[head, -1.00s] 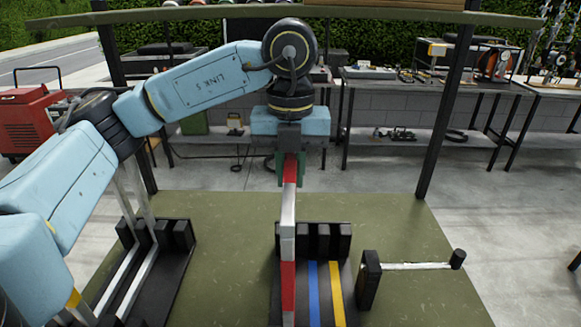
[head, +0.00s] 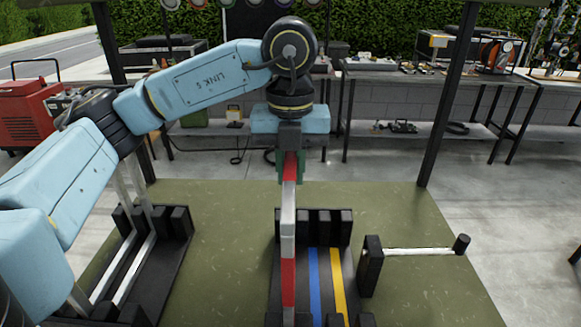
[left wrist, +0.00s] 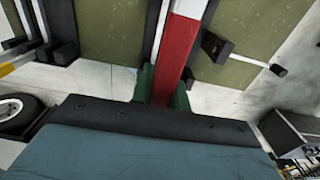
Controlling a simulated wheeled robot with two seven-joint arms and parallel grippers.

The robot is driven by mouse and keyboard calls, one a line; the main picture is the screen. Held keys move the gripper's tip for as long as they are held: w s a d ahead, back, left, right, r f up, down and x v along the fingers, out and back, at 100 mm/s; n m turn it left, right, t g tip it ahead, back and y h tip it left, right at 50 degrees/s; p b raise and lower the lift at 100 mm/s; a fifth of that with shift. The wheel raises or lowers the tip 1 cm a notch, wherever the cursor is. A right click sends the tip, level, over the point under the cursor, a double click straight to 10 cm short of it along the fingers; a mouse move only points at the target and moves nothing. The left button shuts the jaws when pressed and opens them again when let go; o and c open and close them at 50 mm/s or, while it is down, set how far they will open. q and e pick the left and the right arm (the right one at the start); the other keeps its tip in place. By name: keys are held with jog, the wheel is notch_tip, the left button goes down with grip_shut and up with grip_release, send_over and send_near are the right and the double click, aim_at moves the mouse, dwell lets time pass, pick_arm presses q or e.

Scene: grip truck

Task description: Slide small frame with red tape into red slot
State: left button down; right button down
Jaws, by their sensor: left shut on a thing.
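My left gripper (head: 290,168) is shut on the small frame's red-taped top end, in front of and above the slotted rack. The small frame (head: 288,225) is a silver bar with red tape, seen nearly edge-on and upright, running down over the rack's left side. In the left wrist view the red tape (left wrist: 177,55) shows between the green fingers (left wrist: 162,85). The slotted black rack (head: 325,225) has a blue and a yellow stripe; the frame hides the area where a red stripe would lie, so I cannot tell if the frame's lower end is in a slot. My right gripper is not in view.
A second black rack (head: 180,260) with silver frames stands at the left of the green truck bed (head: 225,215). A black block with a silver rod (head: 415,251) lies to the right. Dark posts rise at the bed's far corners. Workbenches stand beyond.

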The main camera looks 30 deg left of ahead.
pick_arm(q)
jog(key=shift+f, duration=0.15)
jog(key=c, duration=1.3)
grip_release()
notch_tip(320, 180, up, 13)
jog(key=shift+r+p, duration=0.2)
jog(key=shift+p, duration=1.05)
